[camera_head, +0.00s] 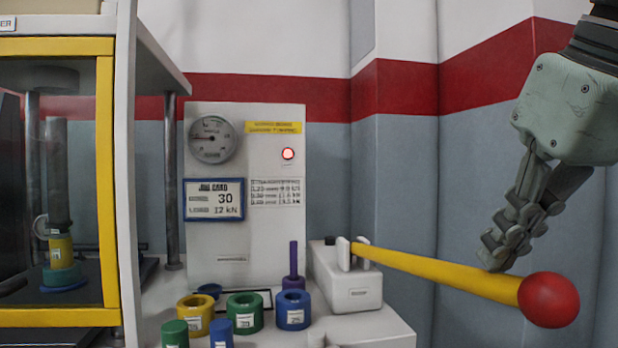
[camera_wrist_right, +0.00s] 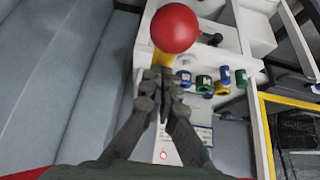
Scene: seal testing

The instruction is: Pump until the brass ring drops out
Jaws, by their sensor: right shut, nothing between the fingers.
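The pump handle (camera_head: 440,270) is a yellow bar with a red ball (camera_head: 549,300) at its end. It slopes down to the right from the white pump block (camera_head: 352,293). My right gripper (camera_head: 492,262) is shut and empty, its fingertips at or just above the bar near the ball; contact is hard to tell. In the right wrist view the ball (camera_wrist_right: 175,28) lies beyond the shut fingers (camera_wrist_right: 166,80). Behind the yellow-framed guard at the left, a yellow ring-like piece (camera_head: 61,250) sits on a green and blue base under a dark cylinder. A brass ring cannot be made out for certain. My left gripper is out of view.
The white panel (camera_head: 245,240) carries a dial gauge (camera_head: 212,139), a lit red lamp (camera_head: 288,153) and a job card reading 30 and 12 kN (camera_head: 214,200). Several coloured rings, including a green one (camera_head: 245,313), stand on the bench before it. The wall lies behind the handle.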

